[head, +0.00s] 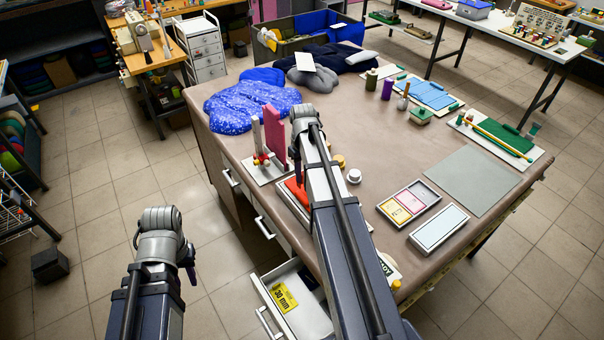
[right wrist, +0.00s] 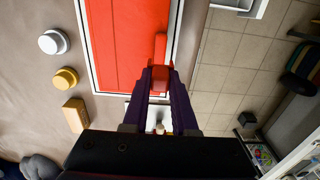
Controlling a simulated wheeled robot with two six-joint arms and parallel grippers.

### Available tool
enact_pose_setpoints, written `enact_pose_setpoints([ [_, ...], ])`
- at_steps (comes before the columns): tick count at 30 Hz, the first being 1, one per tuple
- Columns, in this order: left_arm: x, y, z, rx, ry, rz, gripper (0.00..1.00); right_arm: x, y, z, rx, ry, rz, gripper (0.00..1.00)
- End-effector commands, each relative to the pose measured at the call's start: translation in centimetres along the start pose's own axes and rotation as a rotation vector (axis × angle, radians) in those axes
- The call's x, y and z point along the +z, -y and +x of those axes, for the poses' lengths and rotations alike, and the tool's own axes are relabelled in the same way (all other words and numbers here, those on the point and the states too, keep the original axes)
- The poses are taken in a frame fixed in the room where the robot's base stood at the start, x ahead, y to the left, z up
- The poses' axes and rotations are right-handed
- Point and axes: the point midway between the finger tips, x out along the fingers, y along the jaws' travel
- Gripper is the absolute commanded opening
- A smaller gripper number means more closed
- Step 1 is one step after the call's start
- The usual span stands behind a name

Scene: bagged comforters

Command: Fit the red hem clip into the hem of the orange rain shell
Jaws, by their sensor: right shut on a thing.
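The orange rain shell (right wrist: 128,45) lies flat on a white-edged board in the right wrist view. Part of it shows in the head view (head: 296,190), mostly hidden by my right arm. My right gripper (right wrist: 160,78) is shut on the red hem clip (right wrist: 160,50), a narrow red bar reaching ahead of the fingers. The clip appears over the shell near its right edge in that view; I cannot tell whether it touches or sits in the hem. My left gripper (head: 190,268) hangs over the floor, off the table; its finger gap is unclear.
A stand with upright pink and grey panels (head: 272,135) is beside the right gripper. White (right wrist: 53,42) and yellow (right wrist: 65,79) round pieces and a wooden block (right wrist: 75,115) lie near the board. An open drawer (head: 300,312) juts below the table edge. A grey mat (head: 466,180) is bare.

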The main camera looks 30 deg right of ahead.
Motion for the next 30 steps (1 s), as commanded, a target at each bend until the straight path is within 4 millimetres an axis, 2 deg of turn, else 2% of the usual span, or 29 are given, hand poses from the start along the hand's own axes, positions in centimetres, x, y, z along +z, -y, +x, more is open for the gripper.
enact_pose_setpoints([
  [8, -0.1, -0.1, 1.1, 0.000, 0.000, -0.001, 0.34, 0.0, 0.0, 1.1, 0.000, 0.000, 0.000, 0.00],
  [24, -0.3, -0.5, 4.8, 0.000, -0.002, -0.001, 0.34, 0.0, 0.0, 4.8, 0.000, 0.000, 0.000, 0.00],
  [30, -0.3, -0.5, 5.2, -0.001, -0.002, 0.000, 0.34, 0.0, 0.0, 5.2, 0.000, 0.000, 0.000, 0.00],
])
